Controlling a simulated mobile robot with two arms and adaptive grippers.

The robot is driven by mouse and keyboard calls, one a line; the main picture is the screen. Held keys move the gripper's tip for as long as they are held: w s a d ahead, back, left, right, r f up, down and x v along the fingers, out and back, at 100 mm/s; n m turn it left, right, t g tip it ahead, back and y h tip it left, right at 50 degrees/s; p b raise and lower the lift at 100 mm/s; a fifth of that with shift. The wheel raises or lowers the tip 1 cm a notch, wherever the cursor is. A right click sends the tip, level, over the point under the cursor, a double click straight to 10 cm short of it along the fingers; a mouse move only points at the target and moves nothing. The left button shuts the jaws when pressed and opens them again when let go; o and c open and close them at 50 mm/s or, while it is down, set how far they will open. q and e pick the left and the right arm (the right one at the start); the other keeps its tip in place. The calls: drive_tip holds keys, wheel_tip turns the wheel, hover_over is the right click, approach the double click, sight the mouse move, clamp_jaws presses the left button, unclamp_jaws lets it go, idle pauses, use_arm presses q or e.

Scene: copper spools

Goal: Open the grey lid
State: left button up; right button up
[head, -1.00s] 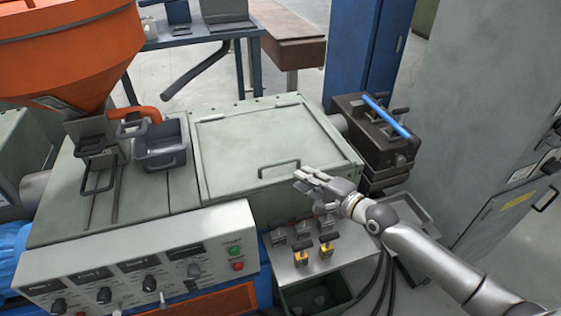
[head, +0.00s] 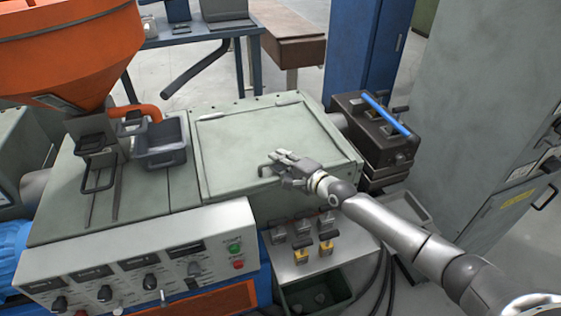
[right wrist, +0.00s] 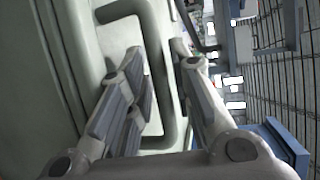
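The grey lid (head: 245,140) is a flat, pale grey-green panel lying shut on top of the machine. Its bar handle (head: 264,170) is at the front edge, largely covered by my right gripper (head: 283,163) in the head view. The fingers are open around the bar, and I see no clear contact on both sides. My left gripper is not in view.
An orange hopper (head: 70,45) and grey bin (head: 160,143) stand left of the lid. A control panel (head: 140,260) is at the front left. A dark block with a blue bar (head: 385,115) is to the right. Yellow-marked connectors (head: 300,252) sit below the gripper.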

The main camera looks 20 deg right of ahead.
clamp_jaws()
drive_tip(key=shift+r, duration=0.1)
idle(0.3)
